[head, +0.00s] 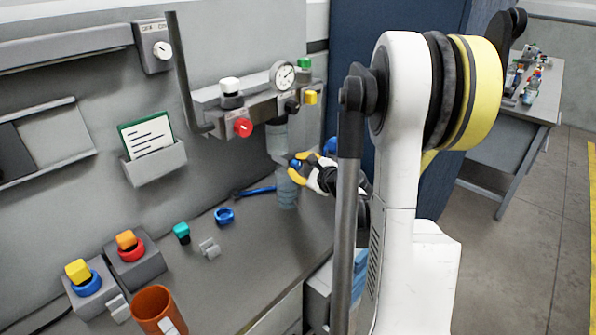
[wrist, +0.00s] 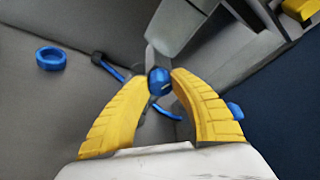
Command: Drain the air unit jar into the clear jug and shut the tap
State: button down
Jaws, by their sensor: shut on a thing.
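The air unit (head: 258,98) is on the wall, with a round gauge. Its translucent jar (head: 277,138) hangs below it; a grey body that seems to be the jar (wrist: 183,25) shows at the top of the wrist view. The clear jug (head: 287,190) stands on the bench under the jar. My gripper (head: 295,164) is beside the jar's lower end, above the jug. Its yellow fingertips (wrist: 160,82) are shut on a small blue knob (wrist: 159,80), which looks like the tap. Whether the tap is open and any water level cannot be told.
A blue ring (head: 225,216) and a blue-handled tool (head: 256,191) lie on the bench left of the jug. An orange cup (head: 158,309) and coloured button boxes (head: 135,262) stand nearer. A dark blue panel (head: 350,55) rises close on the right.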

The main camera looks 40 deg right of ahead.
jog(key=shift+f+n+t+h+b, duration=0.1)
jog(key=shift+n+t+h+b, duration=0.55)
jog(key=shift+n+b, duration=0.95)
jog(key=c, duration=1.1)
grip_release()
